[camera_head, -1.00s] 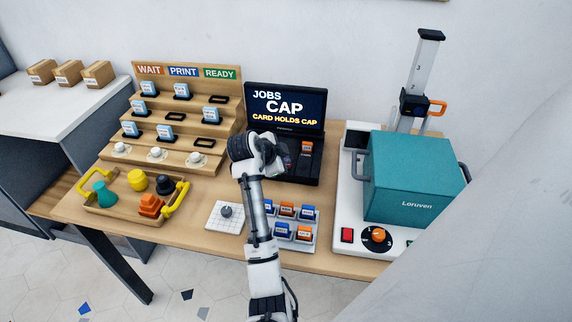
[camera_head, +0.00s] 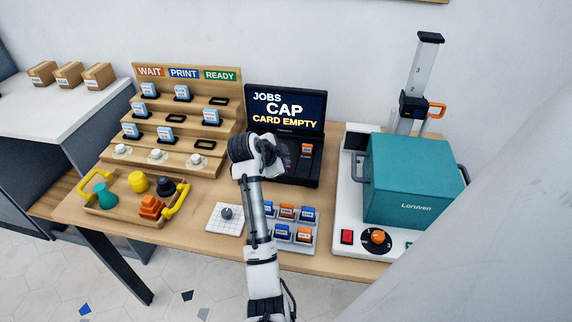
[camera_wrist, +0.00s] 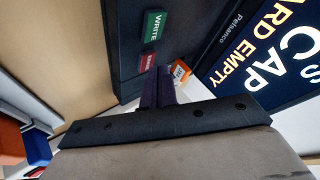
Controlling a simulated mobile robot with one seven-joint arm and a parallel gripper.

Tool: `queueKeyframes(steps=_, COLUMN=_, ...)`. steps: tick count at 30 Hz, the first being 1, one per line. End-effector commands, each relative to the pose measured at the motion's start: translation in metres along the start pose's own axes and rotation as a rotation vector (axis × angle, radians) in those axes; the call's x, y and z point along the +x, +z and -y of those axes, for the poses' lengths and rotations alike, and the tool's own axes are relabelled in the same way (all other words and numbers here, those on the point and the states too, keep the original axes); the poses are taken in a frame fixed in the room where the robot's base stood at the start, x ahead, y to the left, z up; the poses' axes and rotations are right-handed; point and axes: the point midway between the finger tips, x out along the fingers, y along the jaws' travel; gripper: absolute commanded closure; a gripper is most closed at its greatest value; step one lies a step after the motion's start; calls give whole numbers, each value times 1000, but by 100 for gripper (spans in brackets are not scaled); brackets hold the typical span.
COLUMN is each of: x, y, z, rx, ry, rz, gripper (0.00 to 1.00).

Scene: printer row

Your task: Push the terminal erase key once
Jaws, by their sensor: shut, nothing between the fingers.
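The terminal (camera_head: 311,168) stands at the back middle of the table. Its screen (camera_head: 285,108) reads JOBS, CAP, CARD EMPTY. In the wrist view, the red erase key (camera_wrist: 146,63) lies on the dark panel beside the green WRITE key (camera_wrist: 154,26). My gripper (camera_wrist: 157,75) is shut and empty, its tips close to the erase key. I cannot tell whether they touch it. In the head view my arm hides much of the keys and the fingertips. An orange card (camera_head: 306,148) sits in the terminal's slot and also shows in the wrist view (camera_wrist: 180,72).
A card tray (camera_head: 317,229) with blue and orange cards lies in front of the terminal. A press with a teal housing (camera_head: 415,180) stands right. A stepped wooden rack (camera_head: 180,110) and a yellow-handled tray (camera_head: 120,212) are left.

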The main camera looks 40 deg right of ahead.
Motion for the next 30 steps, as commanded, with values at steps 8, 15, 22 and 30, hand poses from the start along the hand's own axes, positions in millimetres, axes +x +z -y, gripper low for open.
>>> queueKeyframes(steps=8, x=-5, y=-3, z=4, rx=-1, ry=-1, rz=0, gripper=100)
queueKeyframes(steps=15, x=-7, y=-5, z=6, rx=-1, ry=-2, rz=0, gripper=100)
queueKeyframes(steps=22, x=-22, y=-16, z=16, rx=-1, ry=-2, rz=0, gripper=100)
queueKeyframes(steps=30, x=-40, y=-28, z=30, rx=0, ry=-3, rz=1, gripper=100)
